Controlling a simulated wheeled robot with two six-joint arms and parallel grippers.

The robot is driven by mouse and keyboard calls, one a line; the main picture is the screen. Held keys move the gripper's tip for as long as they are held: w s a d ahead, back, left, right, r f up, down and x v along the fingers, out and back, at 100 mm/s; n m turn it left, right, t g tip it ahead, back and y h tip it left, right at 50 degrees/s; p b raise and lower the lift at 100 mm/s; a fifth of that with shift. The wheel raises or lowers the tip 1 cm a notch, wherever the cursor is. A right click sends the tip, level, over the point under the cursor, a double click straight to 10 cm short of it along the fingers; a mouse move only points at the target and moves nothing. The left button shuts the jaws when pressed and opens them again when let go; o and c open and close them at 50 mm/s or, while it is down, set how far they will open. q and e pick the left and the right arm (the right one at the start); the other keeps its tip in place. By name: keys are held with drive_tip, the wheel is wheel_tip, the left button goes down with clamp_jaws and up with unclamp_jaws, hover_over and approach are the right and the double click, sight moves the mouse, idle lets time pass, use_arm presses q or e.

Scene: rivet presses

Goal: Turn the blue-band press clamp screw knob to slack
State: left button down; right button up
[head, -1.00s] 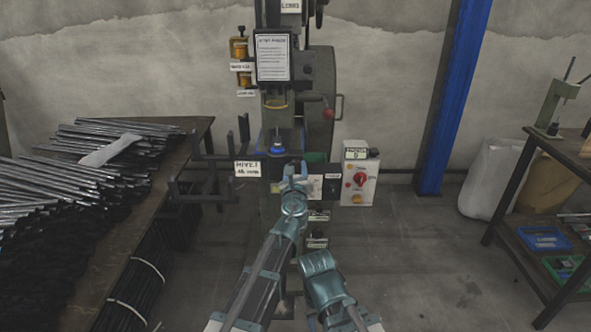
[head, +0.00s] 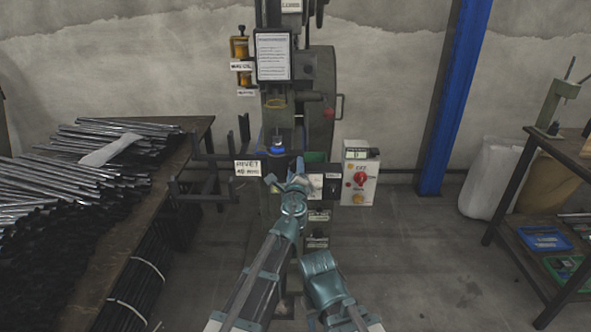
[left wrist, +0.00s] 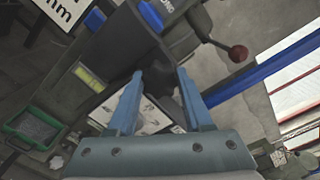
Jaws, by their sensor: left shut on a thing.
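The rivet press (head: 288,80) stands upright against the wall, with a blue band (head: 277,141) around its lower tooling. My left gripper (head: 287,178) is at the front of the press, just below the blue band. In the left wrist view its two fingers (left wrist: 160,76) stand on either side of a dark knob (left wrist: 161,84), which I take to be the clamp screw knob, and are shut on it. In the head view the gripper hides the knob. Which way the knob is turned cannot be read.
A control box (head: 360,174) with a red knob stands right of the press. A sign (head: 248,169) and dark brackets (head: 205,180) are at its left. A bench with metal rods (head: 110,150) is on the left, a shelf (head: 540,215) on the right. The floor at right is open.

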use_arm(q)
drive_tip(key=n, duration=1.2)
drive_tip(key=shift+s+f+n, duration=0.1)
drive_tip(key=shift+f+n, duration=0.05)
drive_tip(key=shift+n, duration=0.25)
drive_tip(key=n, duration=1.1)
drive_tip(key=shift+d+f+n, duration=0.1)
drive_tip(key=shift+n, duration=0.3)
drive_tip(key=shift+c, duration=1.5)
unclamp_jaws()
